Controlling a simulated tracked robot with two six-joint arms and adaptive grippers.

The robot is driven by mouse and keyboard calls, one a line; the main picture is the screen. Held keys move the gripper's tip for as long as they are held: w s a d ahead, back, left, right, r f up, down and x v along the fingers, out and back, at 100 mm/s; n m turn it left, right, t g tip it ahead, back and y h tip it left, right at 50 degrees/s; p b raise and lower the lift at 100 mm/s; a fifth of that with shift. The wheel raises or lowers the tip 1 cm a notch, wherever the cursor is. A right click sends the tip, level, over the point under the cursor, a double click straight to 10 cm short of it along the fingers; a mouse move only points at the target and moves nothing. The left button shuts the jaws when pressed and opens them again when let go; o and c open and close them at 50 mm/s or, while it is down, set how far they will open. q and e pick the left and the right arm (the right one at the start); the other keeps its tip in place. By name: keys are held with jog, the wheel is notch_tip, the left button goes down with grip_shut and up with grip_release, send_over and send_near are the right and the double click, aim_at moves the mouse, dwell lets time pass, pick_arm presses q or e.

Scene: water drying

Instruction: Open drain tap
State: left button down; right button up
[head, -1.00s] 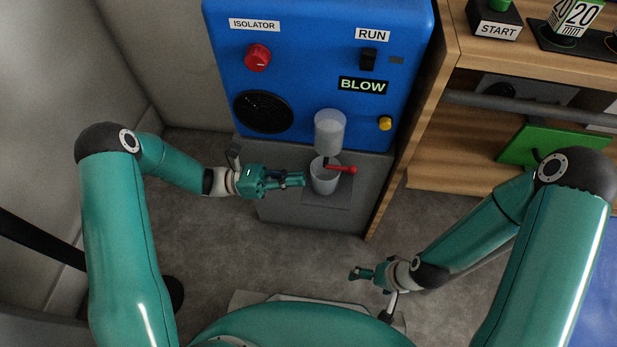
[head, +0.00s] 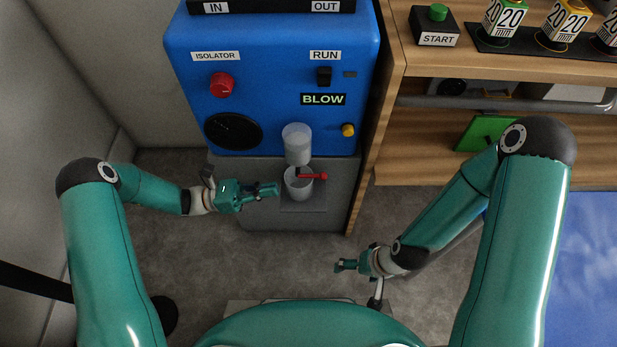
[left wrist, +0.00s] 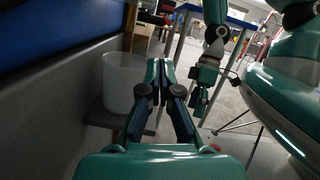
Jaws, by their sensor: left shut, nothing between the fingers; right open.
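The drain tap (head: 313,176) has a red lever pointing right in the head view, below a clear cylindrical bowl (head: 297,145) on the front of the blue dryer (head: 275,60). A translucent cup (head: 299,189) stands under the tap on a small grey shelf, and it also shows in the left wrist view (left wrist: 122,85). My left gripper (head: 276,189) is shut and empty, just left of the cup; it shows shut in the left wrist view (left wrist: 160,75). My right gripper (head: 340,265) is open and empty, low over the floor. The lever is hidden in the left wrist view.
The dryer carries a red isolator knob (head: 222,85), a black run switch (head: 324,76), a lit BLOW sign (head: 323,99) and a yellow knob (head: 348,130). A wooden bench (head: 395,75) stands close on the right. Floor is free in front of the dryer.

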aim_at(311, 176)
pick_arm(q)
jog(key=b+x, duration=0.1)
jog(key=x, duration=0.9)
dwell(0.3)
